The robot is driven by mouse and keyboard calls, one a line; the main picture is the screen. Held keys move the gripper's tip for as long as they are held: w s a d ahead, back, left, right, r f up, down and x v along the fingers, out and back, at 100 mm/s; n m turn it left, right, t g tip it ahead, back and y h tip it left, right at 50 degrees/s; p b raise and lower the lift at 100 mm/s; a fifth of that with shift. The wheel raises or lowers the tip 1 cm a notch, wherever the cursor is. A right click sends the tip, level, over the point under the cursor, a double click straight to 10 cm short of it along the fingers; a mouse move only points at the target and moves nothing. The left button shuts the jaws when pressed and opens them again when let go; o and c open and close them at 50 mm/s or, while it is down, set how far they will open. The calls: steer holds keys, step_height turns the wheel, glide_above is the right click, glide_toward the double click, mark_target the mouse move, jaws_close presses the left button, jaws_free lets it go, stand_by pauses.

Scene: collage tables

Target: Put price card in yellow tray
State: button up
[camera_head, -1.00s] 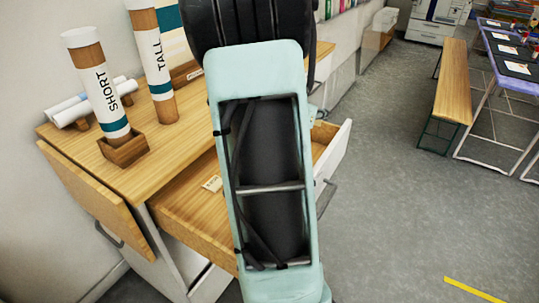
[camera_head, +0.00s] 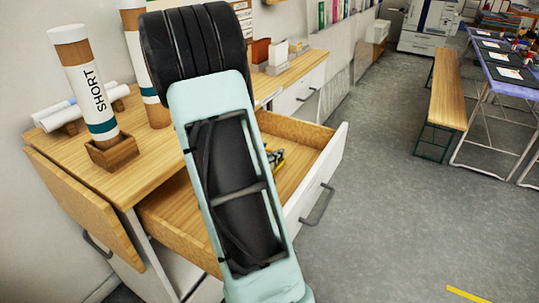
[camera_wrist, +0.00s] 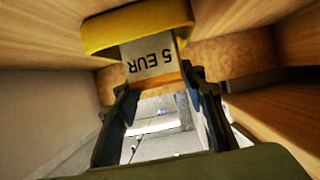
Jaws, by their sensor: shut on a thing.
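The price card (camera_wrist: 152,62), pale with "5 EUR" reading upside down, is held between the fingertips of my gripper (camera_wrist: 158,84) in the wrist view. The yellow tray (camera_wrist: 108,36) shows as a curved yellow wall right beyond the card. The card's far end overlaps the tray in the picture; I cannot tell whether it is inside, above or touching it. In the head view a small yellow patch (camera_head: 279,155) shows in the open drawer beside my arm, and my arm hides most of what is around it.
The open wooden drawer (camera_head: 312,130) has walls close around my gripper. The cabinet top (camera_head: 150,165) carries a "SHORT" tube (camera_head: 88,90) in a wooden holder (camera_head: 112,153) and another tube partly behind my arm. A bench (camera_head: 441,95) stands right; the floor between is clear.

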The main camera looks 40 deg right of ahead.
steer(key=shift+f, duration=0.25)
steer(key=o, duration=0.7)
steer(key=shift+o, duration=0.2)
steer(key=shift+r, duration=0.25)
steer(key=p+v, duration=0.3)
steer(key=v, duration=0.9)
